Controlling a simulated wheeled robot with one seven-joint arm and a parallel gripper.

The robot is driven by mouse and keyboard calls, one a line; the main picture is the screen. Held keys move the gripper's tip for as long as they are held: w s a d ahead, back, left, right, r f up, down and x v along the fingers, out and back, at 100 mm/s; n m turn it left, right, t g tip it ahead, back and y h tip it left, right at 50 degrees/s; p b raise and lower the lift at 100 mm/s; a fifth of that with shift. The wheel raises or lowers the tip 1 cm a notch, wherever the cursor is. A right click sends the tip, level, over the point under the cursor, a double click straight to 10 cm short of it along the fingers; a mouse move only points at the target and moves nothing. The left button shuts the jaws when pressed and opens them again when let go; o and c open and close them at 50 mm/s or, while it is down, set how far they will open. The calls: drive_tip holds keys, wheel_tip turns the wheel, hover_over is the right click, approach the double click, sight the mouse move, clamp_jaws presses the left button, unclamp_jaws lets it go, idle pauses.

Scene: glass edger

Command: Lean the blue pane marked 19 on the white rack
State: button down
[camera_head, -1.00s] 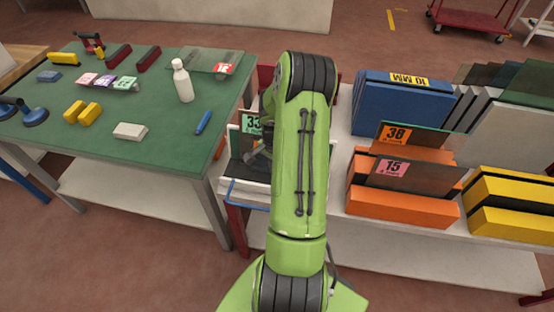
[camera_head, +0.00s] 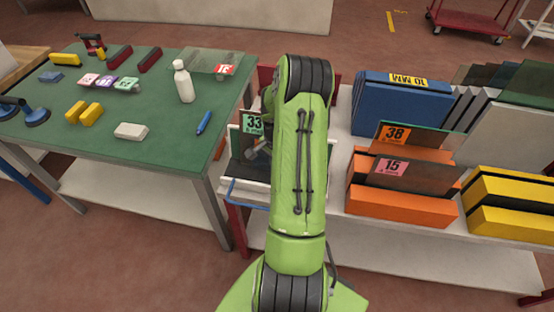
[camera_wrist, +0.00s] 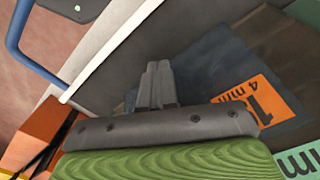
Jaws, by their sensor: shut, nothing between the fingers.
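My gripper (camera_wrist: 157,82) is shut and empty in the wrist view, its fingers together over dark panes. A dark bluish pane (camera_wrist: 215,65) lies beyond and right of the fingers. Its orange label (camera_wrist: 245,100) shows a 1 and "4 mm"; the second digit is partly hidden by my gripper, so I cannot confirm 19. A pale rail (camera_wrist: 108,48), perhaps of the white rack, crosses at upper left. In the head view, my arm hides most of my gripper and part of the pale rack (camera_head: 252,190). A pane with a green 33 label (camera_head: 252,123) stands at that rack.
The green table (camera_head: 155,160) at left holds a white bottle (camera_head: 183,82), a blue marker (camera_head: 203,123) and blocks. At right, orange blocks (camera_head: 390,202) hold panes labelled 38 (camera_head: 396,133) and 15 (camera_head: 390,168). A blue block (camera_head: 395,105) and yellow blocks (camera_head: 515,195) flank them.

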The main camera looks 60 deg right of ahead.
drive_tip(key=shift+w+d+r+h, duration=0.1)
drive_tip(key=shift+d+r+h, duration=0.05)
drive_tip(key=shift+d, duration=0.3)
drive_tip(key=shift+w+d+r+h, duration=0.1)
drive_tip(key=shift+d+r+h, duration=0.05)
drive_tip(key=shift+d, duration=0.3)
drive_tip(key=shift+r, duration=0.1)
wheel_tip(320, 180, up, 2)
drive_tip(key=shift+r+p, duration=0.1)
drive_tip(key=shift+p, duration=0.8)
wheel_tip(320, 180, up, 3)
drive_tip(key=shift+f+p, duration=0.15)
drive_tip(key=shift+p, duration=0.9)
drive_tip(key=shift+r, duration=0.2)
drive_tip(key=shift+a, duration=0.2)
drive_tip(key=shift+w+a, duration=0.1)
drive_tip(key=shift+a, duration=0.1)
